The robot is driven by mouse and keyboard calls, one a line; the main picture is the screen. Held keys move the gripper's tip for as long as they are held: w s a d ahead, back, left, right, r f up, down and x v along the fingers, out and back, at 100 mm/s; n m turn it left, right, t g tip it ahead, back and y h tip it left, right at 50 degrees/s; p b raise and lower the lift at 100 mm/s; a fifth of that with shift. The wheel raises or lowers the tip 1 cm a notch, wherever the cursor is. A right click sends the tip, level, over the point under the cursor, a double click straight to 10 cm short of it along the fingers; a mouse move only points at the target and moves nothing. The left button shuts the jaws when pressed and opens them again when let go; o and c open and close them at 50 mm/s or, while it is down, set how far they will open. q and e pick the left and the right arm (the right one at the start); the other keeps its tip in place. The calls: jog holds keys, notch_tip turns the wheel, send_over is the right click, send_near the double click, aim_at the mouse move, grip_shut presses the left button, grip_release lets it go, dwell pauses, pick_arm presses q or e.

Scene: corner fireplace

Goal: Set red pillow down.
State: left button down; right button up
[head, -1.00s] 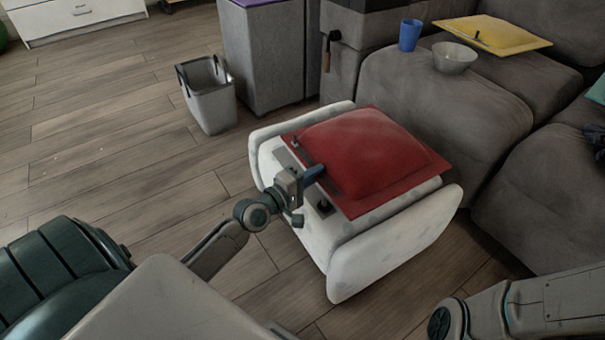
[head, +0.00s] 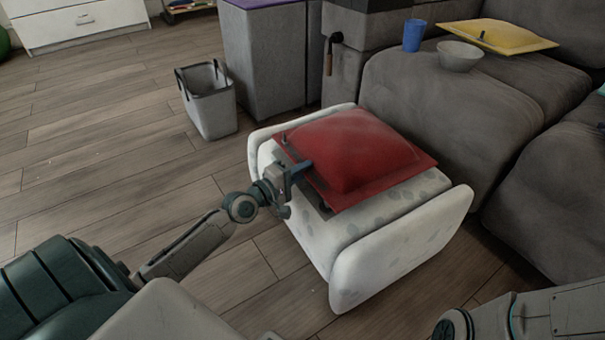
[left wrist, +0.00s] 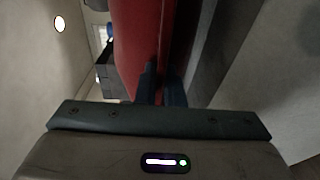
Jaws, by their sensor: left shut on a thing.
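The red pillow (head: 357,150) lies flat over the top of a white padded stool (head: 400,240) in the head view. My left gripper (head: 300,168) is shut on the pillow's near-left edge. In the left wrist view the pillow (left wrist: 138,45) runs upright through the picture, with its edge between the two dark fingers (left wrist: 161,88). A dark strip shows between pillow and stool at the near-left side; I cannot tell whether the pillow fully rests on the stool. My right gripper is not in view; only part of my right arm shows at the lower right.
A grey sofa (head: 430,120) stands right of the stool, holding a blue cup (head: 412,35), a bowl (head: 459,56) and a yellow pillow (head: 500,36). A grey bin (head: 210,103) stands at the back left. The wooden floor (head: 90,150) on the left is clear.

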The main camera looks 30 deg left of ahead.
pick_arm(q)
jog(key=c, duration=1.9)
grip_release()
jog(key=shift+f, duration=0.1)
jog(key=shift+c, duration=0.2)
jog(key=o, duration=0.4)
jog(key=shift+s+r, duration=0.1)
jog(key=shift+r, duration=0.1)
jog(key=p+v, duration=0.1)
jog(key=v, duration=1)
jog(key=shift+s+a, duration=0.2)
jog(key=shift+s, duration=0.2)
